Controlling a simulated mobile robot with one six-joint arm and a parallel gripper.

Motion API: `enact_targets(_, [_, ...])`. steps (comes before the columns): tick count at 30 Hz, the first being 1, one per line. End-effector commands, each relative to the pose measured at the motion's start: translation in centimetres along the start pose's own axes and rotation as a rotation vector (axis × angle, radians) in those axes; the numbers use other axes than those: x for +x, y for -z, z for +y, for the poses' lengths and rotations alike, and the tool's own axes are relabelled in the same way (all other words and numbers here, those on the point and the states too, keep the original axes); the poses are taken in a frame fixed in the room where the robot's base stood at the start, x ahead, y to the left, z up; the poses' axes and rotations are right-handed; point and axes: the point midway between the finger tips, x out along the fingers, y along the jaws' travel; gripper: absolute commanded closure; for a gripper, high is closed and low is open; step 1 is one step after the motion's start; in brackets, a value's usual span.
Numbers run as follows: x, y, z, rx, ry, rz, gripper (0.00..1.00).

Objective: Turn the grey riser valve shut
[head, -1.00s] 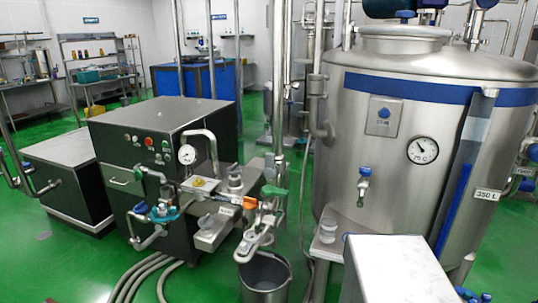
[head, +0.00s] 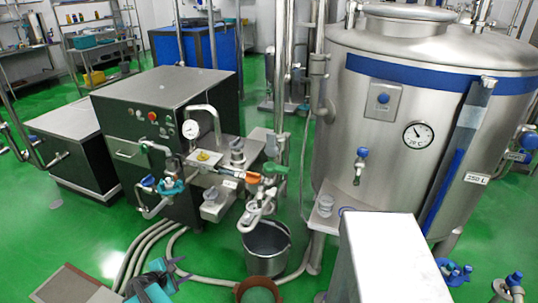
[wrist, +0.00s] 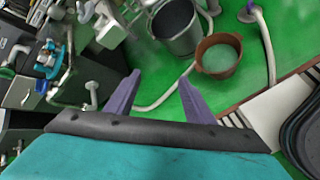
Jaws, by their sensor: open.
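A vertical steel riser pipe (head: 281,95) stands between the black machine and the big tank in the head view. Near its lower part are an orange lever (head: 248,179) and a green lever (head: 275,168) on steel pipework.
A steel bucket (head: 266,252) and a brown bucket (wrist: 219,52) stand on the floor near the pipework. Hoses (head: 140,255) run along the floor. Open green floor lies at left.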

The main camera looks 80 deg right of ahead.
Motion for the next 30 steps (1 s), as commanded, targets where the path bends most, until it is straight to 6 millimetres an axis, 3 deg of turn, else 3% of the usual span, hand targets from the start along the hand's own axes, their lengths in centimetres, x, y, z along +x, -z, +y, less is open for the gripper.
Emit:
enact_targets(1, [0.1, -2.2, 2.0, -0.015, -0.025, -0.022, 0.52])
enact_targets(6, [1.1, -8.5, 7.2, -0.102, -0.114, -0.1, 0.52])
enact_targets(15, [1.8, -20.6, 14.8, -0.286, -0.227, -0.265, 0.52])
enact_targets(24, [1.2, -33.1, 20.4, -0.511, -0.279, -0.45, 0.52])
enact_targets(30, [0.3, -41.0, 22.9, -0.673, -0.276, -0.569, 0.52])
